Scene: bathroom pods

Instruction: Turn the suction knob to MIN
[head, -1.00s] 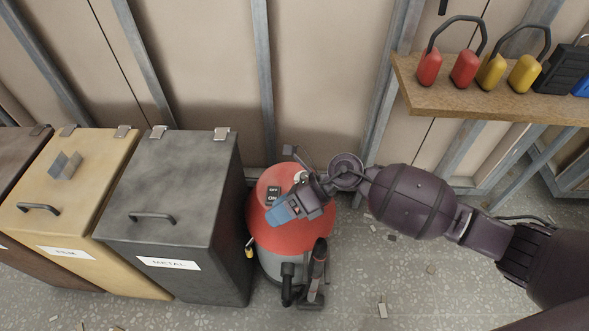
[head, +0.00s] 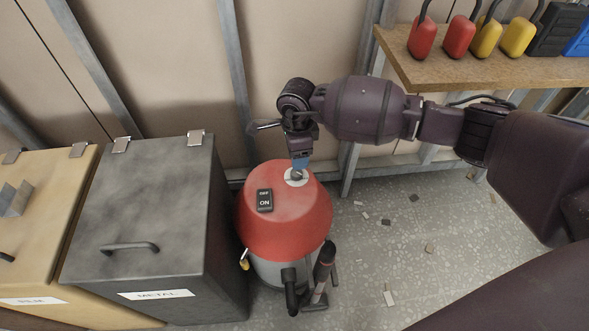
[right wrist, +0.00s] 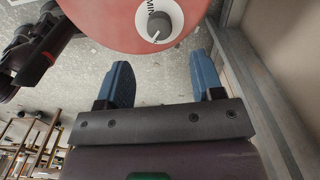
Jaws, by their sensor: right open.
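The vacuum (head: 285,225) has a red domed top and stands on the floor. Its grey suction knob (head: 297,176) sits on a white dial at the back right of the top. In the right wrist view the knob (right wrist: 160,27) carries a pale mark near its lower edge, and the letters MIN show on the dial's upper left. My right gripper (head: 300,163) is over the knob from above. Its two blue fingers (right wrist: 160,60) are open, empty and apart from the knob, which lies just beyond the gap between the tips. My left gripper is not in view.
A dark METAL bin (head: 150,215) stands close to the vacuum's left. A wall with metal studs is behind. A shelf (head: 480,72) with coloured weights is at upper right. The floor right of the vacuum has small debris.

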